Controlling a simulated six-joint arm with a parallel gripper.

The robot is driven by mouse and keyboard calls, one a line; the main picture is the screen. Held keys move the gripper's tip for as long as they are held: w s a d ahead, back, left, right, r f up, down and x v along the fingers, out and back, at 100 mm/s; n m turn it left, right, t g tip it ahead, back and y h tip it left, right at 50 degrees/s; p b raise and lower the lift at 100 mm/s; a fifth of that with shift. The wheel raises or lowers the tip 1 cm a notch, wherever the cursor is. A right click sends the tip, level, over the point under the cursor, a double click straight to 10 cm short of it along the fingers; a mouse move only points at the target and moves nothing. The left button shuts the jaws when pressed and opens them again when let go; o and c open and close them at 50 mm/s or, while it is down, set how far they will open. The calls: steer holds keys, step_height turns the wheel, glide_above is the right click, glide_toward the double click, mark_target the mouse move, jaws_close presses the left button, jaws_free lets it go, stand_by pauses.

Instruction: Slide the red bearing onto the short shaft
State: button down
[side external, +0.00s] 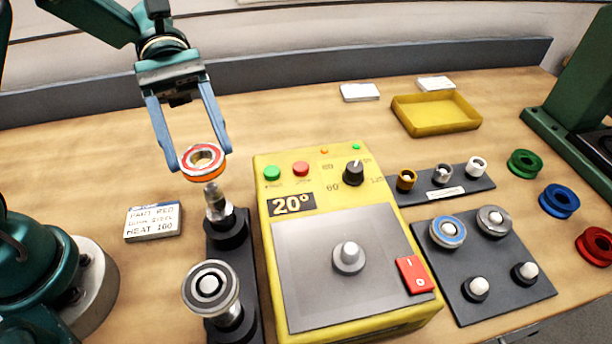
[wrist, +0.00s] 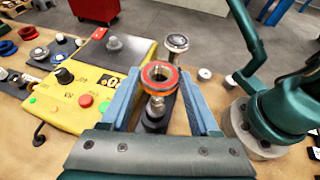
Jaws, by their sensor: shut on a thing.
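The red bearing (side external: 203,175) is a ring with a red-orange rim and a silver inner race. My gripper (side external: 201,159) is shut on it, with one blue finger on each side. A stepped metal shaft (side external: 217,204) stands upright in a black holder, just below the bearing. The bearing appears to be above the shaft's tip, apart from it and slightly to the left. In the wrist view the bearing (wrist: 160,87) sits between the fingertips and the shaft (wrist: 156,106) shows beneath it. I cannot tell how exactly the two line up.
A second post with a grey bearing (side external: 210,285) stands nearer on the same black base. The yellow heater (side external: 276,225), reading 20°, is close on the right. A note card (side external: 152,221) lies left. Black part racks (side external: 500,285) and a yellow tray (side external: 437,124) are farther right.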

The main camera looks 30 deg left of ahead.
mark_target(210, 185)
steer(key=shift+f, duration=0.3)
steer(key=shift+f, duration=0.7)
steer(key=shift+f, duration=0.35)
steer(key=shift+f, duration=0.7)
steer(key=shift+f, duration=0.5)
steer(key=shift+c, duration=0.2)
jaws_free()
